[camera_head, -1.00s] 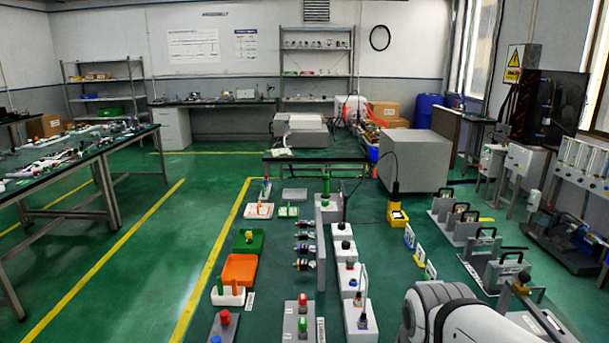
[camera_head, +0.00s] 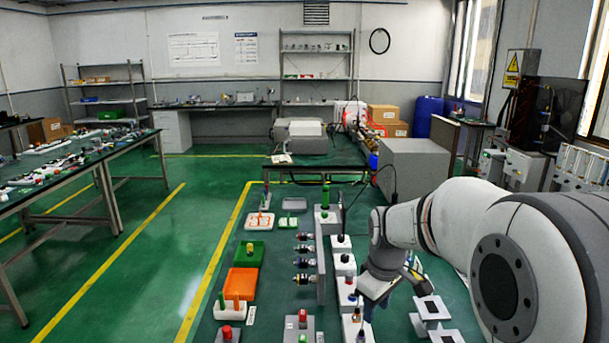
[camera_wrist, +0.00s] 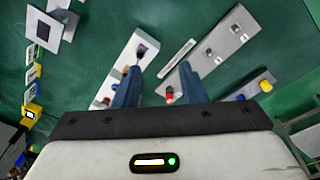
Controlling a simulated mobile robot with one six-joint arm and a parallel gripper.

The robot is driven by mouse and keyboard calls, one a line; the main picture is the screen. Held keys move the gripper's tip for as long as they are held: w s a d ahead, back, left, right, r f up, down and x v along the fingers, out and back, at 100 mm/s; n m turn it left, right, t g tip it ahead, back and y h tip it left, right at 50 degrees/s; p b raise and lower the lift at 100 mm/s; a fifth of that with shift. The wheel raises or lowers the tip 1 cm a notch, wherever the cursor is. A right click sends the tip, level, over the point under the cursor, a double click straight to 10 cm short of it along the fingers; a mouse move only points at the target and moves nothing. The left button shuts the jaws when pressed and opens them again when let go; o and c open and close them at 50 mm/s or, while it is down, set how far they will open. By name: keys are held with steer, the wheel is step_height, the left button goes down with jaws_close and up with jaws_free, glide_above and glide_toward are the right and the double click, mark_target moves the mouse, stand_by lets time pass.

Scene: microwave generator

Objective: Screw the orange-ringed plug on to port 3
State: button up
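My gripper (camera_head: 372,305) hangs over the right part of the green table, beside the row of white boxes. In the wrist view my gripper (camera_wrist: 158,70) has its two blue fingers spread apart with nothing held between them. A grey upright panel (camera_head: 320,265) in the head view carries several dark plugs (camera_head: 303,264) on its left face. Their rings are too small to tell which is orange. Port numbers cannot be read. The wrist view shows a grey plate (camera_wrist: 215,62) with silver fittings beyond the right finger.
White boxes (camera_head: 344,262) with dark knobs stand right of the panel. Orange (camera_head: 242,281) and green (camera_head: 249,254) trays lie to its left. Grey stands (camera_head: 432,308) are right of my gripper. A large grey box (camera_head: 412,165) stands at the back.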

steer(key=w+f+n+p, duration=0.4)
steer(key=w+n, duration=0.1)
steer(key=w, duration=0.7)
steer(key=n+g+p, duration=0.1)
steer(key=n+p, duration=0.1)
steer(key=n, duration=0.2)
glide_toward(358, 307)
steer(key=shift+s+f, duration=0.1)
steer(key=shift+f, duration=0.05)
steer(key=shift+w+f+n, duration=0.3)
steer(key=shift+f+n, duration=0.05)
steer(key=shift+n, duration=0.05)
steer(key=shift+f, duration=0.1)
step_height(358, 307, down, 9)
steer(key=b, duration=0.5)
stand_by(0.4)
